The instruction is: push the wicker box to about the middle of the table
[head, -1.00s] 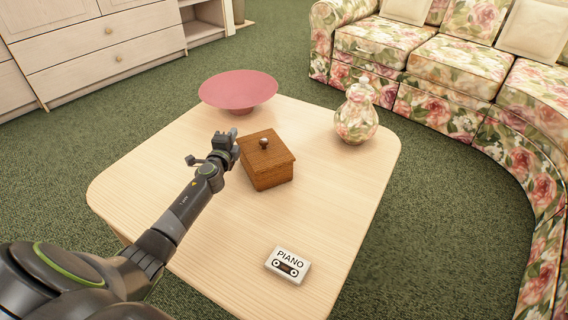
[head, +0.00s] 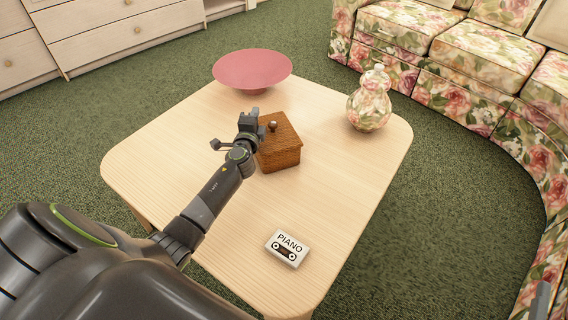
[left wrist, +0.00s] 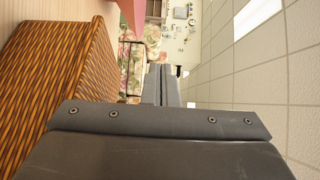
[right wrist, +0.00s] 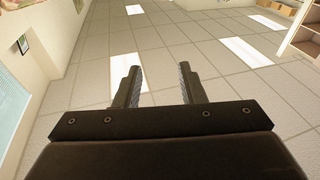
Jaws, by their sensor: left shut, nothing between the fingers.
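In the left wrist view the box (left wrist: 65,75) fills the left side, close beside the shut fingers (left wrist: 162,85).
A pink bowl (head: 252,70) stands at the table's back edge. A floral vase (head: 369,105) stands near the right edge. A white cassette marked PIANO (head: 287,247) lies near the front. The table's left side is clear. A floral sofa (head: 480,55) stands beyond.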

